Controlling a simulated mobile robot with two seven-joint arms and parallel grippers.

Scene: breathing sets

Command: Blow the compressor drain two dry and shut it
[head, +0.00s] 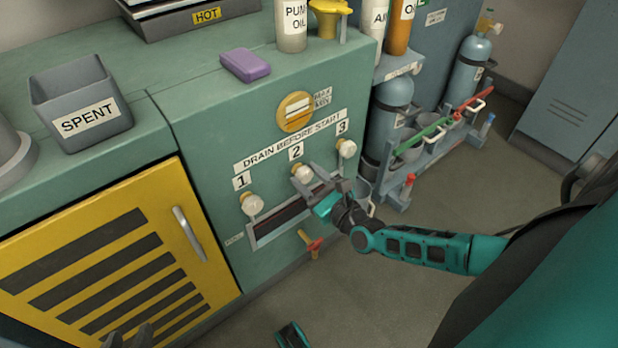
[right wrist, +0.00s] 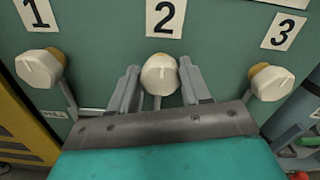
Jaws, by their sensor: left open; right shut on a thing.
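The compressor's green front carries a row of three drain knobs under the label "DRAIN BEFORE START". The drain two knob (head: 303,172) is white on a brass stem, below its number 2 label; it also shows in the right wrist view (right wrist: 159,75). My right gripper (head: 306,177) is shut on this knob, one finger on each side. The drain one knob (head: 252,204) and drain three knob (head: 346,149) stand free to either side. A dark trough (head: 285,218) runs below the knobs, partly hidden by my right gripper. My left gripper (head: 128,338) is open and empty at the bottom edge.
A brass tap with a red handle (head: 311,244) sticks out below the trough. A grey SPENT bin (head: 82,105) and a purple block (head: 245,65) stand on top. A yellow slatted door (head: 120,270) is at left. Gas cylinders (head: 390,110) stand at right.

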